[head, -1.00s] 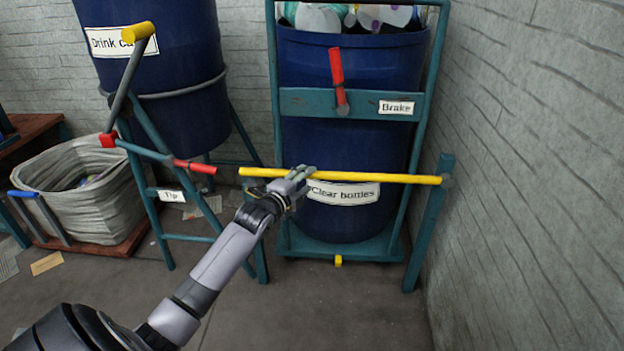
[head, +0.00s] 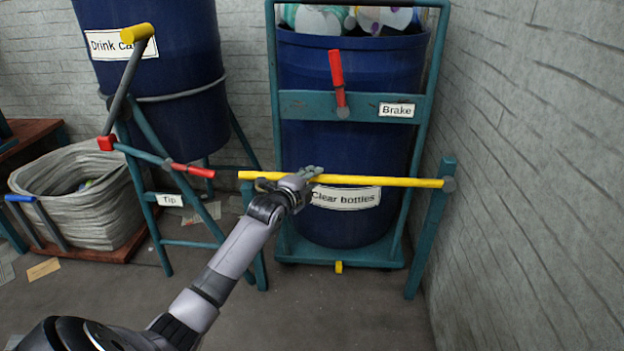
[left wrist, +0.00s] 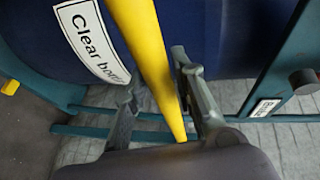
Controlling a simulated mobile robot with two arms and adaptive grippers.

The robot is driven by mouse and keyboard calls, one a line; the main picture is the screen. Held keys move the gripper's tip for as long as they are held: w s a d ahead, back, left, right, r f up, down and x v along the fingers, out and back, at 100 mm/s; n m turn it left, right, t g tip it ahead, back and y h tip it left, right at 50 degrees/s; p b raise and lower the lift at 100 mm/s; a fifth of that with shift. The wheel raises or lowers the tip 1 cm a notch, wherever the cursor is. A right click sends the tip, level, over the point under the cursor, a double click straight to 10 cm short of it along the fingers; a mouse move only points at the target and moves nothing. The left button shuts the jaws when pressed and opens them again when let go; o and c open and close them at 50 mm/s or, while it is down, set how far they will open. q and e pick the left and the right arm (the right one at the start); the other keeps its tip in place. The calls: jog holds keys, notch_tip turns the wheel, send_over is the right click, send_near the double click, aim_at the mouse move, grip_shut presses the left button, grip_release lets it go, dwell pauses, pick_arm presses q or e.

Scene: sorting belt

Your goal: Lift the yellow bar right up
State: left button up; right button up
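The yellow bar (head: 400,182) lies nearly level in front of the "Clear bottles" barrel (head: 384,142). Its right end meets a grey pivot on a teal post (head: 430,232); its left end is near another teal post. My left gripper (head: 313,173) is at the bar, left of its middle. In the left wrist view the yellow bar (left wrist: 146,52) passes between the two fingers of the left gripper (left wrist: 158,92). The fingers are apart, with a gap on the left side and the right finger close to the bar. My right gripper is not in view.
The barrel stands in a teal frame with a red brake handle (head: 337,70) above the bar. A "Drink cans" barrel (head: 180,110) on a tipping stand, with a red-tipped lever (head: 195,171), is to the left. A brick wall (head: 540,180) closes the right side.

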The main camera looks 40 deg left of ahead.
pick_arm(q)
grip_shut()
dwell(0.4)
